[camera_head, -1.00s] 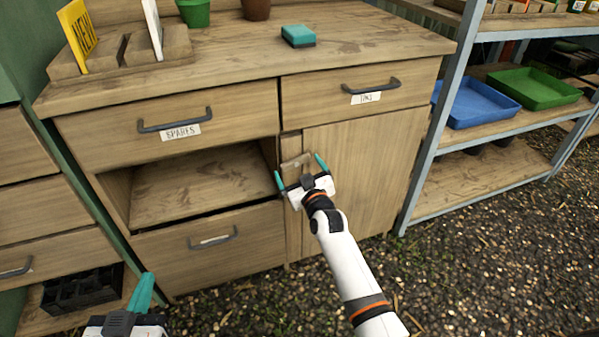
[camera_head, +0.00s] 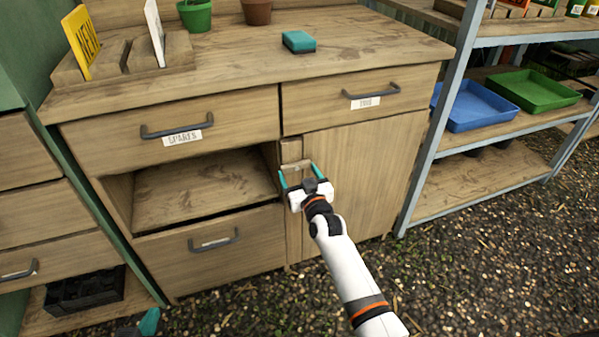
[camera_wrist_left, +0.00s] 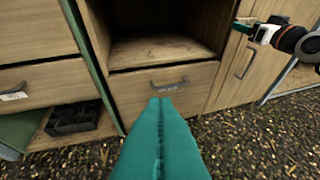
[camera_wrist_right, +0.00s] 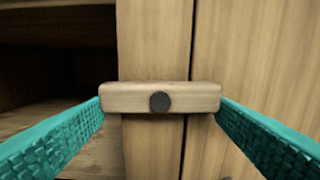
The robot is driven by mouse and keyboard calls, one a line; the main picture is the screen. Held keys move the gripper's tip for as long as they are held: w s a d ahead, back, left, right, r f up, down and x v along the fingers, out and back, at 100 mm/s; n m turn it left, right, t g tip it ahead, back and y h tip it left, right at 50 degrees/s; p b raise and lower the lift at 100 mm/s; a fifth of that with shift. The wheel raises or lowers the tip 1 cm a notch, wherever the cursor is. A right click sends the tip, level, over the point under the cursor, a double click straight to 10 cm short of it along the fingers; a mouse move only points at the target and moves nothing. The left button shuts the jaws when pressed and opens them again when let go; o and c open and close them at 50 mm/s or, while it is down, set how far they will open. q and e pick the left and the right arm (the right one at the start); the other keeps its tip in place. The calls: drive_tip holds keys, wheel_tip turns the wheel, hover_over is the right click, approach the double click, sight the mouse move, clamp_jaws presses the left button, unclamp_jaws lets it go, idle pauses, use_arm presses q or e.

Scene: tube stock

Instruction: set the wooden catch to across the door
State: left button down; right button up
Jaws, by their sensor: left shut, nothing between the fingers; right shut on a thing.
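The wooden catch (camera_wrist_right: 128,97) is a short pale bar with a dark round pivot, mounted on the upright post (camera_wrist_right: 150,45) beside the cabinet door (camera_wrist_right: 255,60). It lies level in the right wrist view, its right end reaching over the gap onto the door's edge. It also shows small in the head view (camera_head: 294,164). My right gripper (camera_head: 297,170) is shut on the catch, one teal finger at each end. My left gripper (camera_wrist_left: 162,102) is shut and empty, low in front of the bottom drawer; only its tip shows in the head view (camera_head: 150,320).
An open compartment (camera_head: 200,188) is left of the post. Drawers with dark handles, spares (camera_head: 178,125) and another (camera_head: 372,90), are above. A metal shelf rack (camera_head: 425,150) with blue and green trays stands right. Gravel floor in front is free.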

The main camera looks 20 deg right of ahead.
drive_tip(key=shift+m, duration=0.3)
use_arm(q)
drive_tip(key=shift+s+a+f+g, duration=0.2)
drive_tip(key=shift+s+f+g, duration=0.15)
drive_tip(key=shift+f+g, duration=0.1)
use_arm(e)
drive_tip(key=o, duration=1)
use_arm(q)
drive_tip(key=s+a+f+g+y+p, duration=0.1)
drive_tip(key=s+a+f+g, duration=0.1)
drive_tip(key=s+g, duration=0.2)
drive_tip(key=s+a+f+g+y+p, duration=0.1)
drive_tip(key=s+a+f+g+p, duration=0.1)
drive_tip(key=s, duration=0.5)
drive_tip(key=shift+s+f+g, duration=0.2)
drive_tip(key=shift+f+g, duration=0.3)
drive_tip(key=shift+g, duration=0.45)
use_arm(e)
drive_tip(key=s, duration=1.2)
drive_tip(key=shift+d, duration=0.2)
